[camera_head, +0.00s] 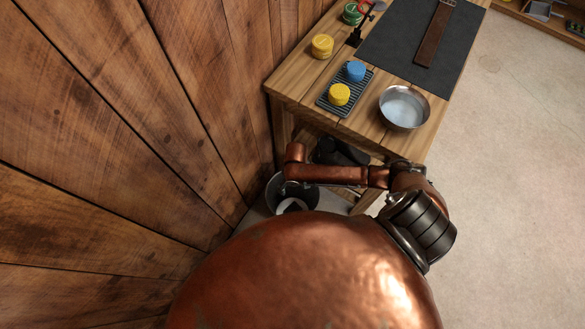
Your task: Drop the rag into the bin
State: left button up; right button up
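A dark round bin (270,197) stands on the floor between the wooden wall and the near end of the table, partly covered by my copper arm. A small pale thing (291,206) shows inside its mouth; I cannot tell whether it is the rag. No other rag can be made out. My copper arm reaches across the view, and its far end bends down over the bin. Neither of my grippers can be made out; anything below that bend is hidden or too small to tell.
The wooden table (295,83) holds a metal bowl (404,106), a ribbed tray (355,103) with a blue and a yellow sponge, a yellow stack (322,46), and a dark mat (392,40) with a brown strap. The plank wall (120,110) is close on the left. The floor at right is clear.

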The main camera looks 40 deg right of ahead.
notch_tip(320, 180, up, 6)
jog(key=shift+r, duration=0.15)
pick_arm(q)
jog(key=shift+d, duration=0.1)
pick_arm(e)
jog(key=shift+s+a, duration=0.1)
jog(key=shift+s, duration=0.05)
dwell(0.4)
